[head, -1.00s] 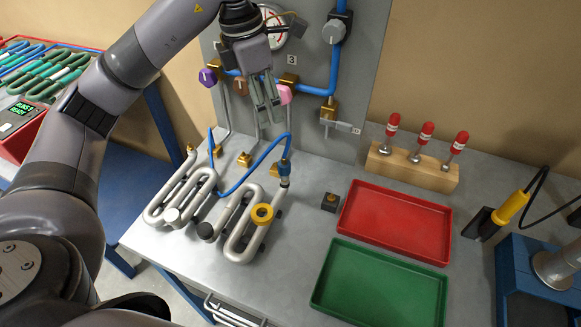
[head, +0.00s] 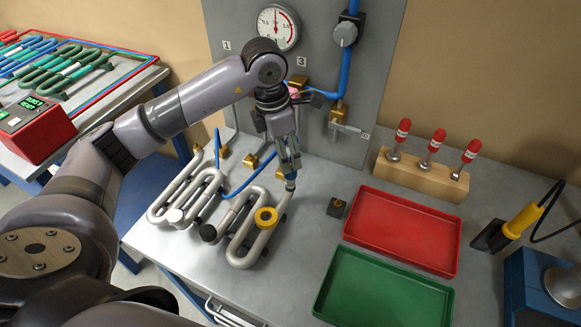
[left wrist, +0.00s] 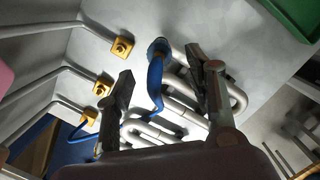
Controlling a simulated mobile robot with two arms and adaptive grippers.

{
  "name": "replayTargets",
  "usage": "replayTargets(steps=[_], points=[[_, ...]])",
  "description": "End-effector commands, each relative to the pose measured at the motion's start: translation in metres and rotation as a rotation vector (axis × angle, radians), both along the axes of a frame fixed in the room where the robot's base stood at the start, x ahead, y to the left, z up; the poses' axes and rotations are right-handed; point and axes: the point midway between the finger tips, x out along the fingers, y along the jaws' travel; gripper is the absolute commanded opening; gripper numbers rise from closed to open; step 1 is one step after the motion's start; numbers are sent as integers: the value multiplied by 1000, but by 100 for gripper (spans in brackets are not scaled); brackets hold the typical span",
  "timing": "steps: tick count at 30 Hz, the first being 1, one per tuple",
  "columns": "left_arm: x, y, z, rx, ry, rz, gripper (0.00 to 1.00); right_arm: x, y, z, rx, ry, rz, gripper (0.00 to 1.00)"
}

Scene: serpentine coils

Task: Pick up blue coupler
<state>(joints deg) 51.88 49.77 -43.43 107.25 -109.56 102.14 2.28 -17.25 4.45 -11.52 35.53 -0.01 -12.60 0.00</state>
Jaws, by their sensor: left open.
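The blue coupler (left wrist: 158,47) shows in the left wrist view at the top of a blue hose (left wrist: 155,85), between the two finger tips. In the head view the coupler (head: 291,176) is mostly hidden by my fingers, at the upright end of the right grey serpentine coil (head: 240,250). My left gripper (head: 290,163) points down over it, with fingers apart on either side. The left gripper (left wrist: 160,68) holds nothing that I can see; whether a finger touches the coupler, I cannot tell. My right gripper is not in view.
A grey panel with a gauge (head: 277,27) and brass valves stands close behind. A second coil (head: 168,205) lies left. A small dark block (head: 337,207), red tray (head: 348,228), green tray (head: 322,300) and wooden block with red-topped pins (head: 420,178) are to the right.

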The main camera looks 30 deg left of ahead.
Motion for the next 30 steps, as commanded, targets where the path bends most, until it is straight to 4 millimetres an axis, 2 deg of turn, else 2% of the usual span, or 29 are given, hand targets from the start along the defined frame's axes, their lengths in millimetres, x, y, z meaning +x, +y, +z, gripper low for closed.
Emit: replayTargets(steps=[5,10,15,23,30], points=[[2,-2,-10,0,4,0,49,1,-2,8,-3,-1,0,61],[7,-7,-33,0,6,-1,49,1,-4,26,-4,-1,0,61],[10,-8,-53,0,3,0,49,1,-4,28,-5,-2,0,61],[10,-8,-56,0,0,-1,48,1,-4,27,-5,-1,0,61],[10,-8,-55,1,1,-1,32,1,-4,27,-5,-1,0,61]])
